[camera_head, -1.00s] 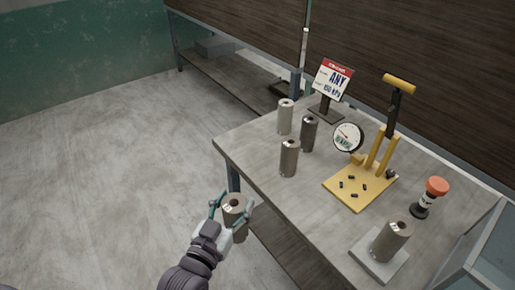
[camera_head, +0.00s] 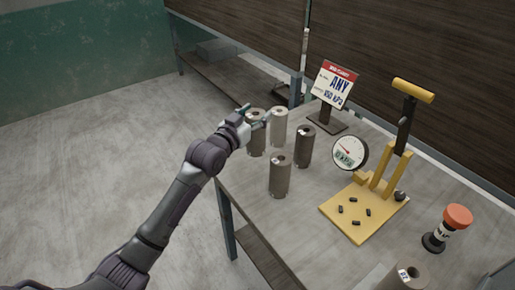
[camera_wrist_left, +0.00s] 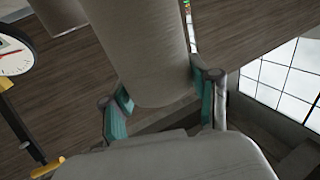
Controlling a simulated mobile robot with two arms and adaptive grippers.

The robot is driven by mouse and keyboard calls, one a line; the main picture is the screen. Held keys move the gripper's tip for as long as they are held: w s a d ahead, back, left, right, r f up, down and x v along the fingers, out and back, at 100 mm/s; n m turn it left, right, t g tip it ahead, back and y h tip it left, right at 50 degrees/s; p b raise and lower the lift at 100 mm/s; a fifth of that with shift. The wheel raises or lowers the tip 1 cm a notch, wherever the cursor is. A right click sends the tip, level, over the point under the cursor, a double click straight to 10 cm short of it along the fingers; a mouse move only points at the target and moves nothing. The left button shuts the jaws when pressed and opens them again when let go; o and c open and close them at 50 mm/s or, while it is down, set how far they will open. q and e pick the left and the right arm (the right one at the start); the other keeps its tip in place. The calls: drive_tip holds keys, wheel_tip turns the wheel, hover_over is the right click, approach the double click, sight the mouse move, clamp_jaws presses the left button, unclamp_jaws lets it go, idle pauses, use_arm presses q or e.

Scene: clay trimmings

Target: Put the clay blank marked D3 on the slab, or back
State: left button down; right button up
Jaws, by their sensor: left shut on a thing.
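My left gripper (camera_head: 255,113) is shut around the upper part of a grey-brown clay cylinder (camera_head: 257,144), at the table's far left corner. The held cylinder also fills the top of the left wrist view (camera_wrist_left: 140,45), between the teal fingers. I cannot tell whether its base touches the table. I cannot read a D3 mark on any blank. A pale blank (camera_head: 279,128), a dark blank (camera_head: 304,147) and a grey-brown blank (camera_head: 280,176) stand upright close by. The slab (camera_head: 370,278) is cut off at the bottom edge, with another blank (camera_head: 403,279) on it.
A yellow press (camera_head: 340,215) with small dark pieces on its base stands mid-table beside a round gauge (camera_head: 350,152). A sign reading ANY (camera_head: 334,88) stands behind.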

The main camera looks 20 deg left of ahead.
sight(255, 135)
use_arm(q)
drive_tip(key=shift+f, duration=3.6)
drive_tip(key=shift+c, duration=1.4)
unclamp_jaws()
drive_tip(key=shift+s+f, duration=0.1)
drive_tip(key=v, duration=1.2)
drive_tip(key=shift+b, duration=0.35)
